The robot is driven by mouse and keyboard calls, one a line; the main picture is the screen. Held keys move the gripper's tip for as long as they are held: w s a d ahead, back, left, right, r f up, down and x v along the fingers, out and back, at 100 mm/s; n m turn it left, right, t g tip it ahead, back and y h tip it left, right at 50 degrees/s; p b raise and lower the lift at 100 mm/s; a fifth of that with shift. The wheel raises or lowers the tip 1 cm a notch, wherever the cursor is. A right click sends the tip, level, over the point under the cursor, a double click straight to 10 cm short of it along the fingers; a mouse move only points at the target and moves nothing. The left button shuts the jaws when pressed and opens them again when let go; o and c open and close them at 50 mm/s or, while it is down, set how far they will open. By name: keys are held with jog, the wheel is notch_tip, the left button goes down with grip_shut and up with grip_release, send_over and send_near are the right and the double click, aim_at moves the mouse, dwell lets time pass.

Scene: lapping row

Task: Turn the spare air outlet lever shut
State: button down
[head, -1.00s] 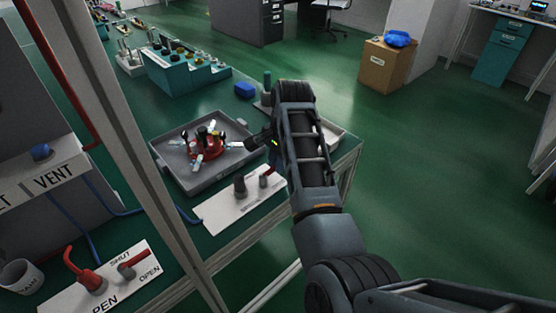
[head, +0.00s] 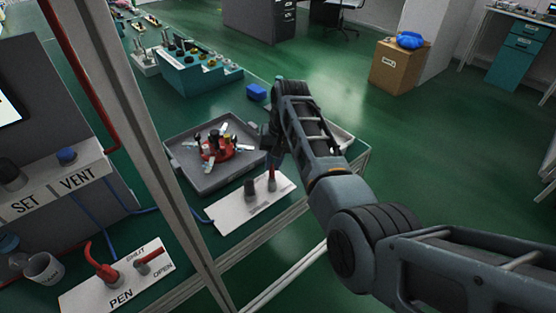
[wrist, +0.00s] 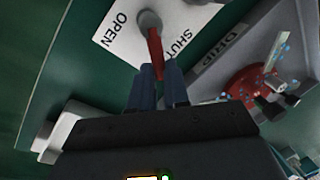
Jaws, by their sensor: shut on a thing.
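The spare air outlet is a white plate (head: 228,212) on the bench's front edge, with a grey post and a lever (head: 272,182). In the wrist view the red lever (wrist: 155,48) runs from its grey pivot (wrist: 149,20) toward me. It lies between the printed words OPEN on the left and SHUT on the right, with SHUT close beside it. My gripper (wrist: 158,76) is shut on the lever's free end, one finger on each side. In the head view my gripper (head: 273,158) is above the plate and partly hidden by my arm.
A grey drip tray (head: 205,182) holding a red fixture (head: 216,148) sits just behind the plate. A frame post (head: 150,140) stands left of it. A second plate (head: 85,293) with red levers lies at front left. Open floor is at the right.

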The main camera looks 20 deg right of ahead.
jog(key=n, duration=0.1)
jog(key=a+n, duration=0.1)
jog(key=n, duration=0.1)
jog(key=shift+w+a+n+g, duration=0.2)
jog(key=shift+w+n+g, duration=0.1)
jog(key=shift+g, duration=0.1)
jog(key=shift+s+a+n+g, duration=0.1)
jog(key=shift+a+n, duration=0.15)
jog(key=shift+n, duration=0.35)
jog(key=shift+w+a+n+g, duration=0.1)
jog(key=shift+a+n, duration=0.2)
jog(key=shift+n, duration=0.3)
jog(key=shift+s+a+n+g, duration=0.1)
jog(key=shift+a+n, duration=0.15)
jog(key=shift+n, duration=0.35)
jog(key=c, duration=1.1)
grip_release()
jog(key=shift+r, duration=0.1)
notch_tip(320, 180, up, 8)
jog(key=d, duration=0.1)
jog(key=shift+w+d+f+b, duration=0.15)
jog(key=shift+w+f+b, duration=0.1)
jog(key=shift+b, duration=0.15)
